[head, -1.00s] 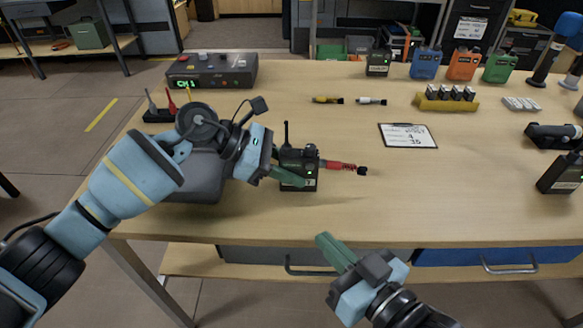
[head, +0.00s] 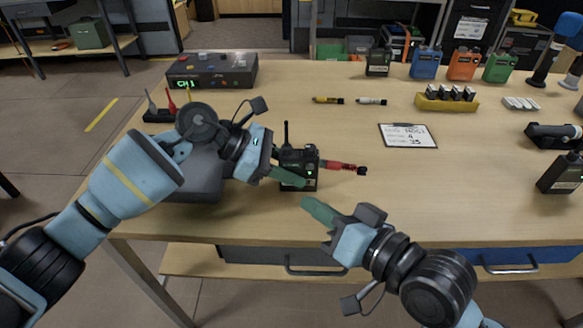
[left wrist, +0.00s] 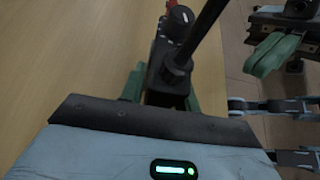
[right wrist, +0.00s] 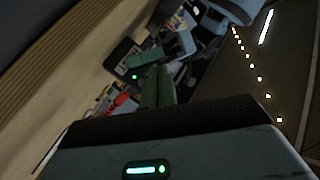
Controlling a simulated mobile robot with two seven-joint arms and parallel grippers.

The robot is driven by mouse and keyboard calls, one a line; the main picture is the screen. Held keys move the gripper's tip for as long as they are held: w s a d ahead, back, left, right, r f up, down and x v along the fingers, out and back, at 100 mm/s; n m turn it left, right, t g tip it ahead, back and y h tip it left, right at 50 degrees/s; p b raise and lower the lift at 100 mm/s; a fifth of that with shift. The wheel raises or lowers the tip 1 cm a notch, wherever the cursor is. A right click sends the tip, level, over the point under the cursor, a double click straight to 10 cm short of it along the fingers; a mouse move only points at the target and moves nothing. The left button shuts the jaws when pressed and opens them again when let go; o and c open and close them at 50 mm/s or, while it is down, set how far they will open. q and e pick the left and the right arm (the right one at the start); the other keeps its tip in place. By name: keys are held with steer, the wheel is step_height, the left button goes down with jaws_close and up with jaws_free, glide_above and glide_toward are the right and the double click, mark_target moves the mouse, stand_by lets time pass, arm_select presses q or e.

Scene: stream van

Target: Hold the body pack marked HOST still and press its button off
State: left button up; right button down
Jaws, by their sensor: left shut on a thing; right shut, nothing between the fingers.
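A black body pack (head: 304,176) with an upright antenna stands near the front edge of the table. A small green light shows on its face; its label is too small to read. A red connector (head: 343,166) points right from it. My left gripper (head: 293,179) is shut on the body pack, and its green fingers also flank the pack (left wrist: 168,76) in the left wrist view. My right gripper (head: 308,204) is shut and empty, just in front of and below the pack, apart from it. The right wrist view shows the pack's green light (right wrist: 134,77) beyond the fingers.
A control box (head: 212,72) reading CH1 stands at the back left. A clipboard (head: 407,136) lies right of centre. Blue (head: 425,64), orange and green packs stand at the back right. Another black pack (head: 562,174) stands at the right edge. The front middle is clear.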

mark_target(310, 167)
steer(key=shift+w, duration=2.65)
steer(key=shift+w, duration=0.1)
steer(key=shift+w, duration=0.35)
steer(key=shift+w, duration=0.15)
stand_by(0.3)
steer(key=shift+s, duration=0.65)
